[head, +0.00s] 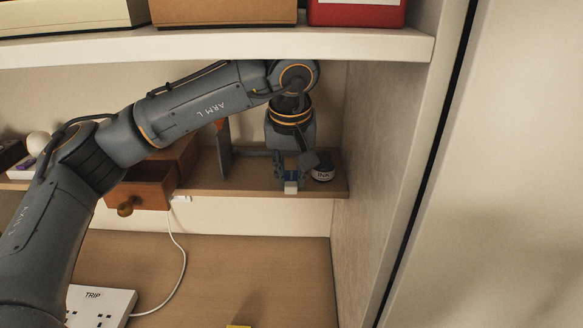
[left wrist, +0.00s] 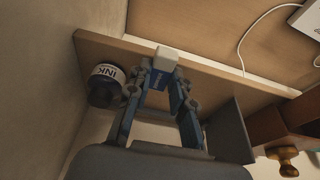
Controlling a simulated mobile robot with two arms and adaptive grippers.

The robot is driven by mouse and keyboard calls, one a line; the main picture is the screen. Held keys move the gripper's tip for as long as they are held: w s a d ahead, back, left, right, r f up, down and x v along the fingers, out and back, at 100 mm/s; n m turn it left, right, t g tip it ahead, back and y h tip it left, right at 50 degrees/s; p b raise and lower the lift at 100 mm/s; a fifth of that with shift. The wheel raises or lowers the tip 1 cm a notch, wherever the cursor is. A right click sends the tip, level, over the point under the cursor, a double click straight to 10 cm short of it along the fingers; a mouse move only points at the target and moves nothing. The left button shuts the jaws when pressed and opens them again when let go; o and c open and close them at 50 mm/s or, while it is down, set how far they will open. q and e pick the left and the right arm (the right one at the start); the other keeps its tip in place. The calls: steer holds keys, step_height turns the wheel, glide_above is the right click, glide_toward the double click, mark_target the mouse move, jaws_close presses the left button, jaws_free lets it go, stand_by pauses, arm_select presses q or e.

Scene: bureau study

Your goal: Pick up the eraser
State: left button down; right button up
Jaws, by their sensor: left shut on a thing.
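The eraser, a small block with a white end and a blue sleeve, shows at the fingertips of my left gripper (head: 291,176) in the head view (head: 291,187). In the left wrist view the eraser (left wrist: 166,57) sits between the two fingers of my left gripper (left wrist: 161,78), which is shut on it. The gripper points down over the front edge of the small shelf (head: 245,183). I cannot tell whether the eraser touches the shelf. Part of its sleeve is hidden by the fingers. My right gripper is in neither view.
An ink jar (head: 322,173) stands close beside the gripper, near the side wall. A dark upright panel (head: 223,150) and a small open drawer (head: 140,194) are to the left. A thick shelf (head: 380,45) hangs above. A power strip (head: 98,305) lies on the desk below.

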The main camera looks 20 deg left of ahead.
arm_select(q)
steer(key=s+d+b, duration=0.2)
steer(key=s+d, duration=0.1)
steer(key=s, duration=1)
steer(key=s+d+b, duration=0.2)
steer(key=s+d, duration=0.2)
steer(key=s, duration=0.9)
steer(key=shift+s+d, duration=0.15)
steer(key=shift+d, duration=0.1)
